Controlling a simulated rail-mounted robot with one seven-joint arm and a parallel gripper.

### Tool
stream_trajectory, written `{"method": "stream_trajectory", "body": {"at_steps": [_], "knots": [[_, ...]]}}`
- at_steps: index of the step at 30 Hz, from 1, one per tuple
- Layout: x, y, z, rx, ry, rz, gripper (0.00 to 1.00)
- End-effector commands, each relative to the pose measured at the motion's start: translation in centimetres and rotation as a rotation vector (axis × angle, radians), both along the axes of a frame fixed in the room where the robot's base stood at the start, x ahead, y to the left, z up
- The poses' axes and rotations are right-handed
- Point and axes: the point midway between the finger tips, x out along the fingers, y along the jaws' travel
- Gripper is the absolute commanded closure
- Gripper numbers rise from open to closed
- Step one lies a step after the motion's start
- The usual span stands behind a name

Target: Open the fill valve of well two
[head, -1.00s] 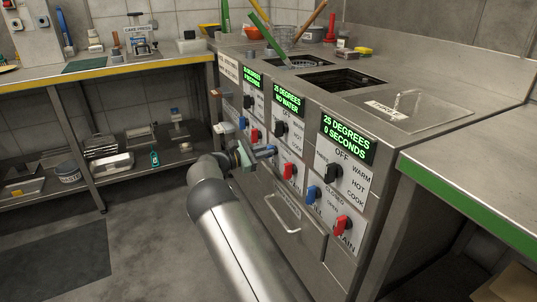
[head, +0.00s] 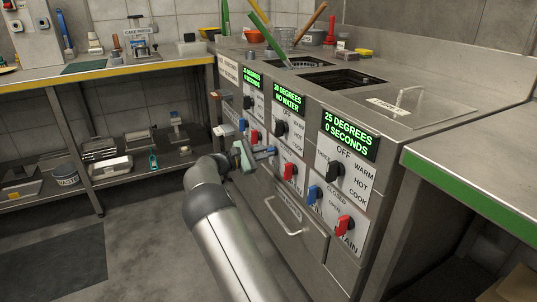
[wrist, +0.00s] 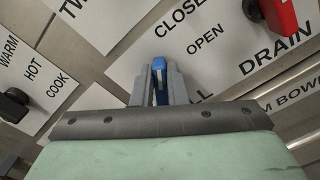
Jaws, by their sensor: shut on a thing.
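The fill valve of well two is a small blue handle (wrist: 159,68) in the middle of the wrist view, beside the words "OPEN" and "CLOSED". My gripper (wrist: 160,78) is shut on it, with a grey finger on each side. The handle's lower part is hidden between the fingers, so its exact setting is hard to read. In the head view my gripper (head: 268,152) reaches the front panel of well two, below its black heat knob (head: 281,128) and left of its red drain valve (head: 290,172). The display of well two (head: 288,104) reads "NO WATER".
The red drain valve also shows close by in the wrist view (wrist: 281,14), and the black heat knob at its left edge (wrist: 14,104). A neighbouring well has its own blue valve (head: 314,194) and red valve (head: 345,224). A drawer handle (head: 283,218) sits below.

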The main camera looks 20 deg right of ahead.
Motion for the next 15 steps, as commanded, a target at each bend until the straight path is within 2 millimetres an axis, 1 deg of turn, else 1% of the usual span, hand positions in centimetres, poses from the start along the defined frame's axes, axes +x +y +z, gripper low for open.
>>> {"method": "stream_trajectory", "body": {"at_steps": [1,13,15], "knots": [[-0.01,0.08,-0.35,0.001,-0.02,0.001,1.0],[-0.18,0.09,-0.54,0.006,-0.182,0.001,1.0],[-0.22,0.1,-0.5,0.007,-0.232,0.002,1.0]]}}
